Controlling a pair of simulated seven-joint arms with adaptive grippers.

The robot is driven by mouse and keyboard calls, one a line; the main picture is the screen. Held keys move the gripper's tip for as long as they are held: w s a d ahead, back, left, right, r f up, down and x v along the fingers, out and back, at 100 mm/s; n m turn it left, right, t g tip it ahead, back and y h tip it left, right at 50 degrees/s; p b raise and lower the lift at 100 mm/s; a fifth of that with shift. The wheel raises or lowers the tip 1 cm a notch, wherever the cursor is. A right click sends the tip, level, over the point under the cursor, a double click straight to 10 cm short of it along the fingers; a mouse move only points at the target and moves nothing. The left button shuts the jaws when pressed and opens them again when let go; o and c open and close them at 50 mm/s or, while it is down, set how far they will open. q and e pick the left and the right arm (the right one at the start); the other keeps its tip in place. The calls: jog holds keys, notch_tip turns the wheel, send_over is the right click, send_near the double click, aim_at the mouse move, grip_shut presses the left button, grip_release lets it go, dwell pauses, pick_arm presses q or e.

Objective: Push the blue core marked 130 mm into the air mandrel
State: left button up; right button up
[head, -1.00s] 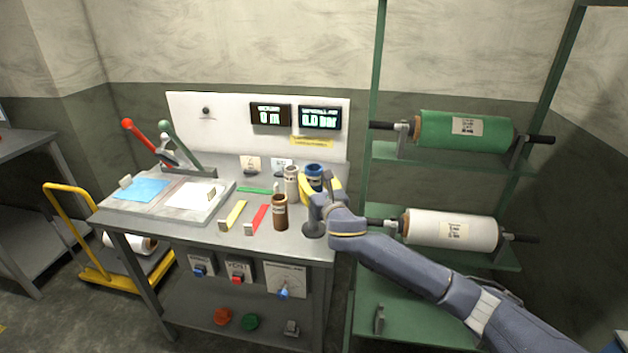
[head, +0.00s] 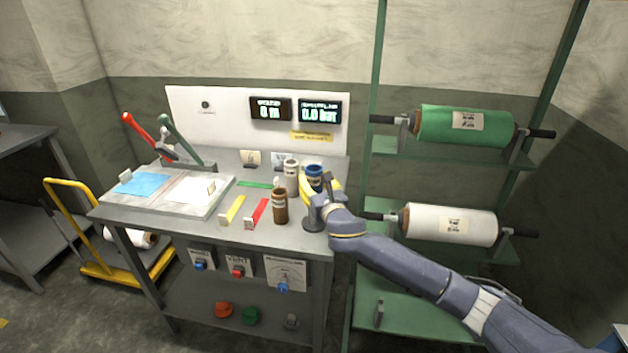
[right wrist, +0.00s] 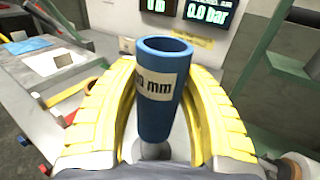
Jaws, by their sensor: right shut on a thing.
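The blue core (head: 314,178) is upright near the right edge of the bench, between the yellow fingers of my right gripper (head: 326,188). In the right wrist view, the gripper (right wrist: 155,110) is shut around the blue core (right wrist: 163,85); its label shows "0 mm", the rest turned away. A grey rounded part (right wrist: 152,150) shows below the core. My left gripper is out of view.
A pale core (head: 291,176) stands close left of the blue one, and a brown core (head: 280,207) stands in front. Yellow (head: 232,209) and red (head: 257,213) strips lie left. A green rack (head: 440,258) stands right of the bench.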

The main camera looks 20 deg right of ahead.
jog(key=shift+f, duration=3.8)
jog(key=o, duration=1.2)
jog(key=s, duration=0.8)
jog(key=s+d, duration=0.1)
jog(key=s, duration=0.3)
